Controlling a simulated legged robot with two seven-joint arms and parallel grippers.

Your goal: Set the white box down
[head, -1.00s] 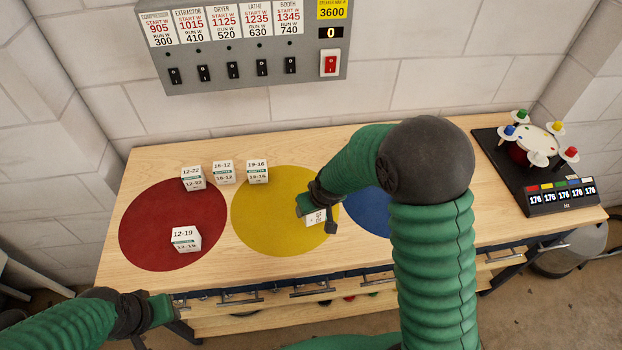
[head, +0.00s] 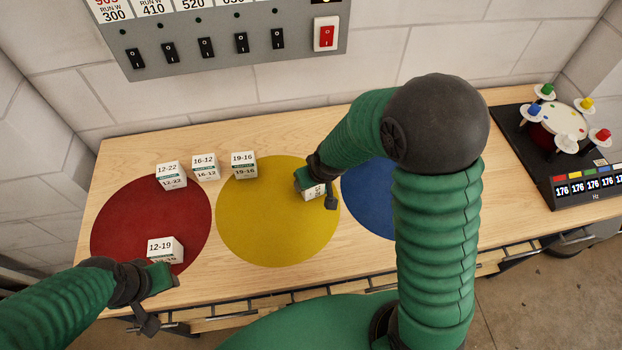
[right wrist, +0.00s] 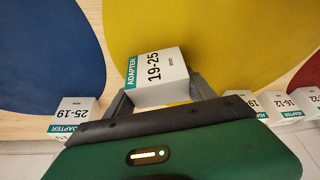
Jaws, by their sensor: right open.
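The white box marked 19-25 (right wrist: 158,72) is between the two fingers of my right gripper (right wrist: 162,97) in the right wrist view, over the yellow circle. In the head view that box (head: 314,193) is partly hidden by my right gripper (head: 317,194) and appears to rest on the yellow circle (head: 270,235), right of its middle. My right gripper is open around the box. My left gripper (head: 160,298) is at the bench's front edge, just in front of the 12-19 box (head: 163,248) on the red circle (head: 130,220). Its finger gap is not clear.
Boxes 12-22 (head: 171,177), 16-12 (head: 206,168) and 19-16 (head: 243,165) stand along the back. A 25-19 box (right wrist: 75,113) stands near the blue circle (head: 368,200), hidden in the head view. A dark device (head: 550,150) sits at the right end.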

